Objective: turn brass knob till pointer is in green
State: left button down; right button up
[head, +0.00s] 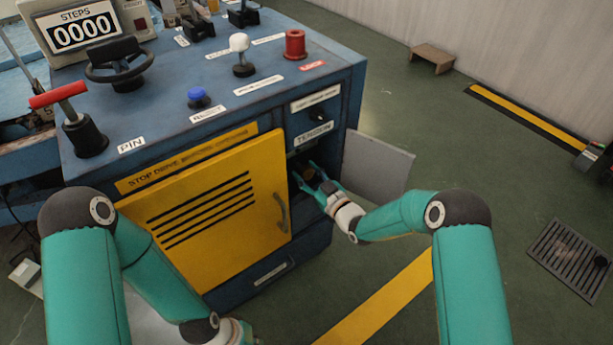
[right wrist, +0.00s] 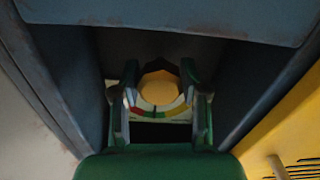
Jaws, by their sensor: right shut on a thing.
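The brass knob (right wrist: 159,87) sits inside the dark open compartment below the TENSION label; in the head view (head: 308,173) it is small and mostly in shadow. My right gripper (head: 315,180) reaches into the compartment with its fingers on either side of the knob, shut on it; its fingers also show in the right wrist view (right wrist: 158,98). A curved dial (right wrist: 157,112) with red, yellow and green bands shows just below the knob. A dark mark shows near the dial's lower middle, but I cannot tell clearly where the pointer stands. My left gripper's fingers are not visible.
The compartment's grey door (head: 377,164) stands open to the right, close to my right wrist. The yellow cabinet door (head: 213,208) is to the left of the opening. Knobs and levers stand on the blue top. The floor at right is mostly free.

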jog(key=o, duration=1.1)
jog(key=shift+o, duration=0.2)
jog(key=shift+s+d, duration=0.1)
jog(key=v, duration=1.1)
jog(key=shift+s+d, duration=0.2)
jog(key=shift+s, duration=0.15)
jog(key=shift+f, duration=0.1)
